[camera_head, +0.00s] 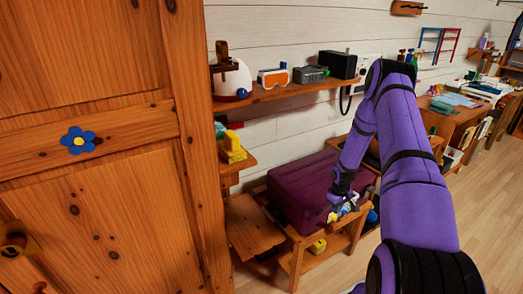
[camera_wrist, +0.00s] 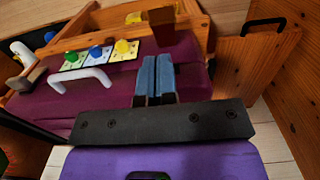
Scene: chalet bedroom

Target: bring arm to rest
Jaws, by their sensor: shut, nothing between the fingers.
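My gripper (camera_wrist: 156,80) shows in the wrist view with its two blue-grey fingers pressed together and nothing between them. It is above a purple case (camera_wrist: 110,105). In the head view my purple arm reaches forward and down, and my gripper (camera_head: 340,212) is at the front right edge of the same purple case (camera_head: 300,195). Whether the fingers touch the case cannot be told.
The case lies on a wooden bench (camera_head: 300,240). A wooden cabinet door (camera_head: 90,220) fills the left. A wall shelf (camera_head: 285,92) holds several objects. A desk (camera_head: 460,115) stands at right. Open floor (camera_head: 475,220) lies at lower right.

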